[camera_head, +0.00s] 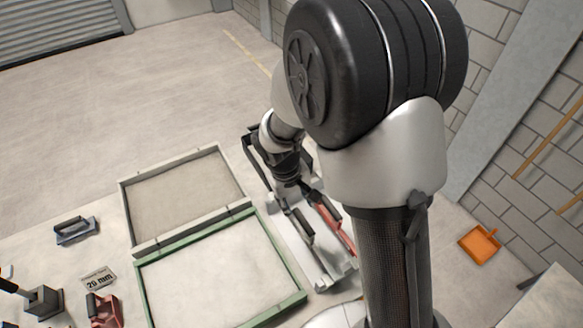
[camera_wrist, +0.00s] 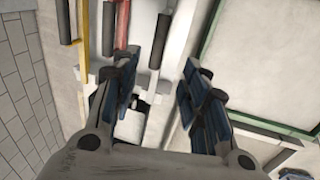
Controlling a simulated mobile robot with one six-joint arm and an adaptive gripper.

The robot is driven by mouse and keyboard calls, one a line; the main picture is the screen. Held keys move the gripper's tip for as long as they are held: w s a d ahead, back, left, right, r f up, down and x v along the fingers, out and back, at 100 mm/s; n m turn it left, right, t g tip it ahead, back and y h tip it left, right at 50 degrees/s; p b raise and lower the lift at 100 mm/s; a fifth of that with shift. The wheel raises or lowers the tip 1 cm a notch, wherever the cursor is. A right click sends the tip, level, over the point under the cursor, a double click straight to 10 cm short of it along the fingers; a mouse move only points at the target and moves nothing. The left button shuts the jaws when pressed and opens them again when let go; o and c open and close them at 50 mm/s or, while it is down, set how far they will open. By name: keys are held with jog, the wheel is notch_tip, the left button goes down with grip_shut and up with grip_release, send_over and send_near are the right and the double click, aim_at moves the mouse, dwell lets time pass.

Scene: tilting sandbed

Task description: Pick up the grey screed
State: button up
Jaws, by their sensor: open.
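A long grey bar, which looks like the grey screed (camera_wrist: 161,42), lies on a pale tray, with a dark grey grip toward the top of the wrist view. In the head view a grey bar (camera_head: 301,226) lies left of a red one. My gripper (camera_wrist: 157,78) is open and empty; in the wrist view its blue-padded fingers stand on either side of the grey bar's line. In the head view my gripper (camera_head: 290,188) points down over the tray, near the bar's far end. I cannot tell its height above the bar, and my arm hides part of the tray.
A red bar (camera_wrist: 122,25) and a yellow bar (camera_wrist: 82,55) lie beside the grey one. A green frame (camera_head: 285,262) and a grey frame (camera_head: 128,215) are left of the tray. A hand float (camera_head: 75,230) lies farther left. An orange dustpan (camera_head: 480,243) is at right.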

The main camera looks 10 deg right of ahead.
aim_at(303, 231)
jog(key=f+b, duration=0.1)
jog(key=f, duration=0.5)
jog(key=d+f+b, duration=0.1)
jog(key=f+b, duration=0.1)
jog(key=f, duration=0.4)
jog(key=w+d+f+b, duration=0.1)
jog(key=f, duration=0.5)
jog(key=shift+d+f+b, duration=0.25)
jog(key=shift+f+b, duration=0.05)
jog(key=shift+c, duration=0.3)
grip_shut()
